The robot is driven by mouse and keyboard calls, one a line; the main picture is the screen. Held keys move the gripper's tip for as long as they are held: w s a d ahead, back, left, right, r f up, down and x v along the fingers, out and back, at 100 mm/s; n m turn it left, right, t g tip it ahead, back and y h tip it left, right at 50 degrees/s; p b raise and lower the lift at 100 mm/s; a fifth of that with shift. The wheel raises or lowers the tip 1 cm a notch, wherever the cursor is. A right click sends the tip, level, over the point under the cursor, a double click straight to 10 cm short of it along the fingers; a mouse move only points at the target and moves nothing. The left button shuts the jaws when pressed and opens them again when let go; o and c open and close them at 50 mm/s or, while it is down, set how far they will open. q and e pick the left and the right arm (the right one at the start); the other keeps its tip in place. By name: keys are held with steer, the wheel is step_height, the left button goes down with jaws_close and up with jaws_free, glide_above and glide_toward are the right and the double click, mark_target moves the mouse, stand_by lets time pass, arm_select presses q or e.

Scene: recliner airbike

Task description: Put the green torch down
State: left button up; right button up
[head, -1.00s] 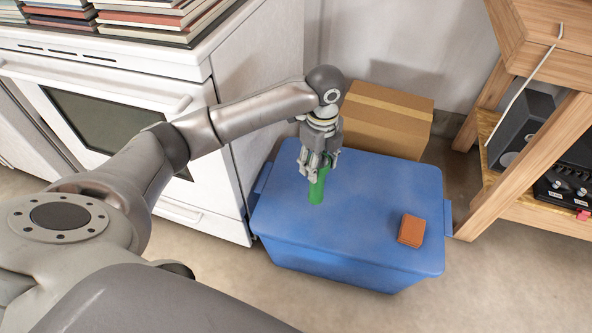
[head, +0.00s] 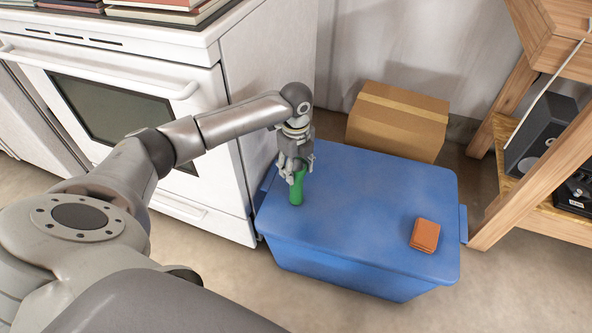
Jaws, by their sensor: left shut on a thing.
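The green torch (head: 297,192) is upright in the head view, at the left part of the lid of a blue storage bin (head: 370,200). My left gripper (head: 296,172) is shut on the upper part of the torch from above. The torch's lower end is at or just above the lid; I cannot tell if it touches. The gripper hides the torch's top. My right gripper is not in view.
An orange-brown wallet-like item (head: 425,235) lies on the lid's right part. A cardboard box (head: 397,122) stands behind the bin. A white stove (head: 190,90) is on the left, a wooden shelf (head: 540,140) on the right. The lid's middle is clear.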

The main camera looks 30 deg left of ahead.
arm_select(q)
steer(key=shift+f, duration=0.15)
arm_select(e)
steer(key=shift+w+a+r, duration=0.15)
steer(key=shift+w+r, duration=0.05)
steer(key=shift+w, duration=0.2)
arm_select(q)
steer(key=shift+f, duration=0.1)
steer(key=o, duration=1.5)
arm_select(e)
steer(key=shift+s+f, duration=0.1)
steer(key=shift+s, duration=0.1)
